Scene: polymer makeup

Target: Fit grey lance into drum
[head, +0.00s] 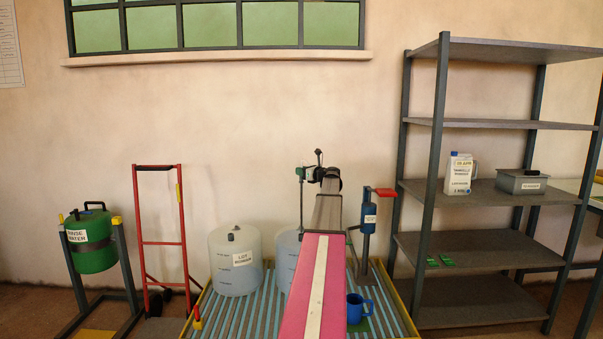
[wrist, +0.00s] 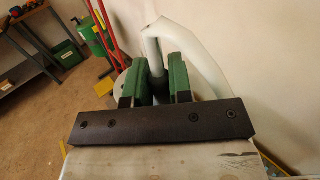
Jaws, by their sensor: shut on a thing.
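My gripper (wrist: 157,88) is shut on the grey lance (wrist: 156,72), whose dark grip sits between the green jaws in the wrist view. A pale bent tube (wrist: 205,62) arches behind the jaws. In the head view my gripper (head: 308,173) is above the right-hand drum (head: 284,250), and the thin lance shaft (head: 301,205) hangs about upright over it. The drum is translucent white and partly hidden by my arm. The shaft's lower end meets the drum's top edge in the picture; I cannot tell whether it is inside the opening.
A labelled white drum (head: 233,274) stands left on the slatted platform (head: 210,312). A blue hand pump (head: 369,218) with a red handle and a blue mug (head: 355,307) are right of my arm. A red hand truck (head: 160,225), green keg (head: 92,245) and grey shelf rack (head: 470,185) stand around.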

